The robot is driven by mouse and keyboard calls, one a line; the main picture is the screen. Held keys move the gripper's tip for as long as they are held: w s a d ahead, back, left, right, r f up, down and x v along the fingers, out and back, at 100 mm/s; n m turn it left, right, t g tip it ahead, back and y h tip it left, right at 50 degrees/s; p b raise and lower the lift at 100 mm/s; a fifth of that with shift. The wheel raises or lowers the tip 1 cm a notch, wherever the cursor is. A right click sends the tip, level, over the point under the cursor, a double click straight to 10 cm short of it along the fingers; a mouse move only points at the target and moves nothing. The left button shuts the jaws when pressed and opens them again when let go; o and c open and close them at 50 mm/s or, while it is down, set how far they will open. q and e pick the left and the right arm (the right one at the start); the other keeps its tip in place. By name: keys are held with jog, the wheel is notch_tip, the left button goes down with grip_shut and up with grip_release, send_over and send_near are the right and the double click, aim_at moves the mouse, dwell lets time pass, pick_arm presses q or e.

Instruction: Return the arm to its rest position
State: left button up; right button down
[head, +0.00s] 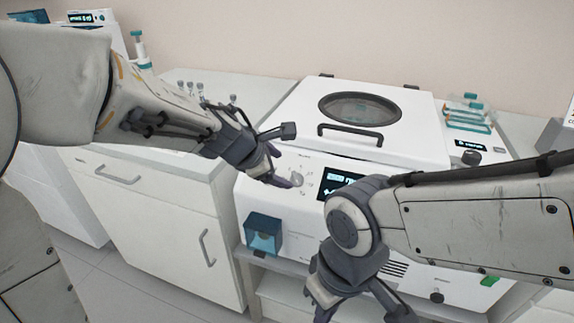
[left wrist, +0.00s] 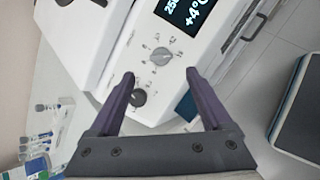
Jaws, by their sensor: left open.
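My left arm (head: 160,105) reaches in from the left above the drawer cabinet. Its gripper (head: 276,168) is in front of the white centrifuge (head: 300,120), near the knob on its front panel. In the left wrist view the two purple fingers (left wrist: 160,75) stand apart with nothing between them; the control knob (left wrist: 161,56) and a display (left wrist: 185,12) lie beyond. My right arm (head: 490,225) comes in from the right across the centrifuge's front. Its gripper (head: 360,305) points down and is cut off by the bottom edge, so its fingertips are hidden.
The centrifuge lid is closed, with a round window (head: 360,108) and a dark handle (head: 350,135). A blue box (head: 263,233) sits at its lower left front. A teal rack (head: 468,118) stands at the right. Several small tubes (head: 200,90) stand on the counter behind my left arm.

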pick_arm(q)
jog(key=shift+v, duration=0.75)
notch_tip(320, 180, up, 7)
jog(key=n+t+y+p, duration=0.1)
jog(key=n+t+p, duration=0.3)
jog(key=n, duration=1.1)
jog(key=s+f+n+g+y+p, duration=0.2)
jog(key=s+n+g+p, duration=0.6)
jog(key=s+n, duration=1.8)
jog(key=n+g, duration=0.3)
jog(key=shift+a+f+y, duration=0.25)
jog(key=shift+a+y, duration=0.05)
jog(key=shift+a, duration=0.1)
